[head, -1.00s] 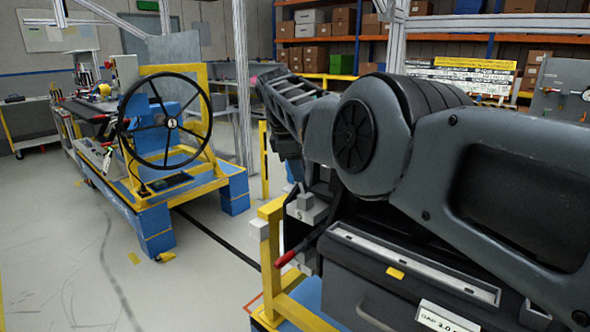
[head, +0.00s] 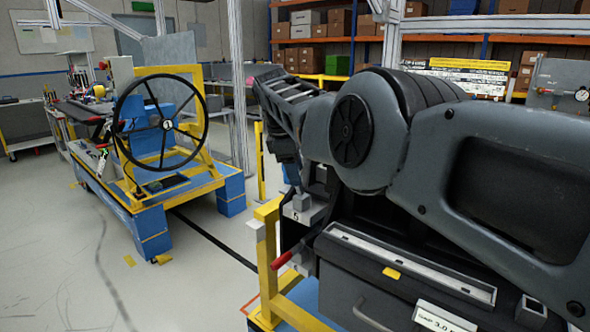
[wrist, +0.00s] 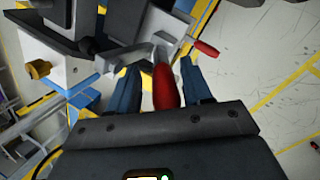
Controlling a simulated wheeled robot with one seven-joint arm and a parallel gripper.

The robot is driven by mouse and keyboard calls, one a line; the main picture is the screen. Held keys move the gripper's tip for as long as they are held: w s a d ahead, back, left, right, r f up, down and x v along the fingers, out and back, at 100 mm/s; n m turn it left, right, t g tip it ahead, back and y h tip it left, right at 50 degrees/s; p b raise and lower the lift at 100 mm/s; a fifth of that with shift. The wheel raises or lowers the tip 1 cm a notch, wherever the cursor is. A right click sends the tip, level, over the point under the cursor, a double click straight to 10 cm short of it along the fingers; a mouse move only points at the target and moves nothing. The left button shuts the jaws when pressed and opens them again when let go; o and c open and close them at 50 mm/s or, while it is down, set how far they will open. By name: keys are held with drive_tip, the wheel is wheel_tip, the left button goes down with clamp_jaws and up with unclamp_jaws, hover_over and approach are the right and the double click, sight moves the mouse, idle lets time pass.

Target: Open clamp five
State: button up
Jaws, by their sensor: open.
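A block marked 5 (head: 296,215) stands on the yellow-framed fixture in the head view. A red handle (head: 281,260) sticks out to the left below it. In the wrist view a thick red handle (wrist: 164,88) lies between the two blue fingers of my gripper (wrist: 160,70), which is open around it. The handle's far end meets a grey metal clamp bracket (wrist: 155,48). A second red-tipped lever (wrist: 205,48) points right, just beyond the fingers. I cannot tell which of these red parts is the one in the head view. My arm hides part of the clamp there.
A blue and yellow stand with a black handwheel (head: 167,124) is at the left. A dark box (head: 400,285) with a slotted top sits right of the clamp, under my arm. The yellow frame (head: 268,255) is close to the clamp. Open floor lies at the left.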

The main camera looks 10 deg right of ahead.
drive_tip(key=shift+r, duration=0.1)
drive_tip(key=shift+a+r+p, duration=0.15)
drive_tip(key=shift+r+p, duration=0.2)
drive_tip(key=shift+r, duration=0.35)
drive_tip(key=shift+v, duration=3.1)
drive_tip(key=shift+s+a, duration=0.1)
drive_tip(key=shift+s, duration=0.05)
drive_tip(key=shift+f, duration=0.1)
